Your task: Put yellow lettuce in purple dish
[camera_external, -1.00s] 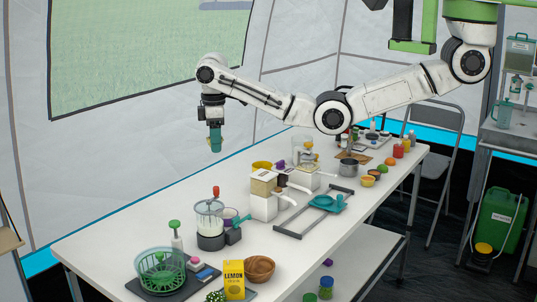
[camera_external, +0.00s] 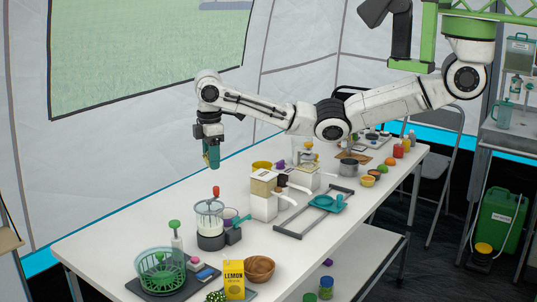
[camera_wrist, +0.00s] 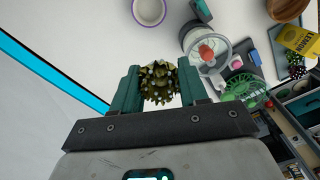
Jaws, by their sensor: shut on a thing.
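My gripper (camera_external: 211,166) hangs above the far side of the white table with its teal fingers pointing down. It also shows in the wrist view (camera_wrist: 158,78), shut on a spiky yellow-green lettuce (camera_wrist: 159,84), which sits between the two fingertips. In the external view the lettuce is hidden or too small to make out. A round dish with a purple rim (camera_wrist: 149,12) stands on the table at the top of the wrist view, apart from the gripper. In the external view it shows partly, behind the blender (camera_external: 230,213).
The blender with a red top (camera_external: 210,222) stands near the dish. A green basket (camera_external: 161,270), a lemon box (camera_external: 234,279) and a wooden bowl (camera_external: 259,268) are at the near end. The table's left side is bare.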

